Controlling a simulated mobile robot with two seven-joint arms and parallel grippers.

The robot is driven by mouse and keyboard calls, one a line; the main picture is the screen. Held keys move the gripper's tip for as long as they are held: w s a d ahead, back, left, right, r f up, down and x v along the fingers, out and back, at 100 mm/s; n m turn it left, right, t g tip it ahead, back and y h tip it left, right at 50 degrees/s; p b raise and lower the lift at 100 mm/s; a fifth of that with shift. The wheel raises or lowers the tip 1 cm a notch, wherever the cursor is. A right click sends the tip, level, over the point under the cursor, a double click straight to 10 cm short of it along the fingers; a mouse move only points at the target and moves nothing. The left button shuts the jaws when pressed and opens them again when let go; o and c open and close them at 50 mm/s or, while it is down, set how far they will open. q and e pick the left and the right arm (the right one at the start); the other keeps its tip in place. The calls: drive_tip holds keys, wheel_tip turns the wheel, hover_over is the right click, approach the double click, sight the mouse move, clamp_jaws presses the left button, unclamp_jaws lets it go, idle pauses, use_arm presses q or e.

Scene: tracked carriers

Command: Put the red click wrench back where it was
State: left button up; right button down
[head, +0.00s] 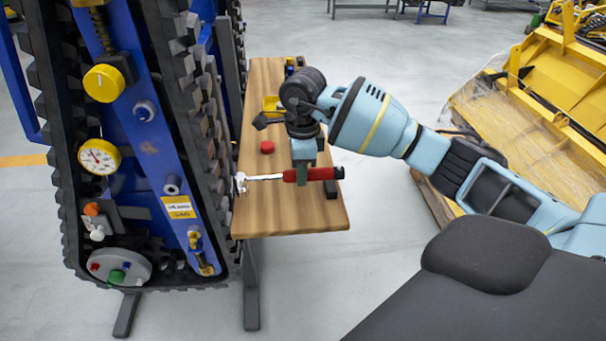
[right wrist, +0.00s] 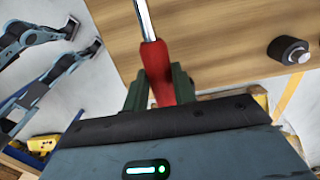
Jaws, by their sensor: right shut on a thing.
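The red click wrench (head: 318,174) has a red handle, a dark end and a silver shaft with a ratchet head. My right gripper (head: 302,174) is shut around its red handle. The wrench lies roughly level over the near part of the wooden table (head: 290,217), its head pointing left toward the track. I cannot tell whether it touches the table. In the right wrist view the red handle (right wrist: 160,75) sits between the fingers and the shaft points up the picture. My left gripper does not show in the head view.
A blue carrier with a black track (head: 180,120) stands close along the table's left side. A dark cylinder (right wrist: 288,50) shows in the wrist view. Yellow machinery (head: 550,75) stands at right.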

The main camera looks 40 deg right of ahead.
drive_tip(key=shift+w+d, duration=0.55)
drive_tip(key=shift+d, duration=0.1)
drive_tip(key=shift+w+d+f, duration=0.15)
drive_tip(key=shift+d+f, duration=0.05)
drive_tip(key=shift+d, duration=0.05)
drive_tip(key=shift+f, duration=1.6)
drive_tip(key=c, duration=1.1)
unclamp_jaws()
drive_tip(key=shift+c, duration=0.2)
wheel_tip(320, 180, up, 12)
drive_tip(key=shift+d, duration=0.1)
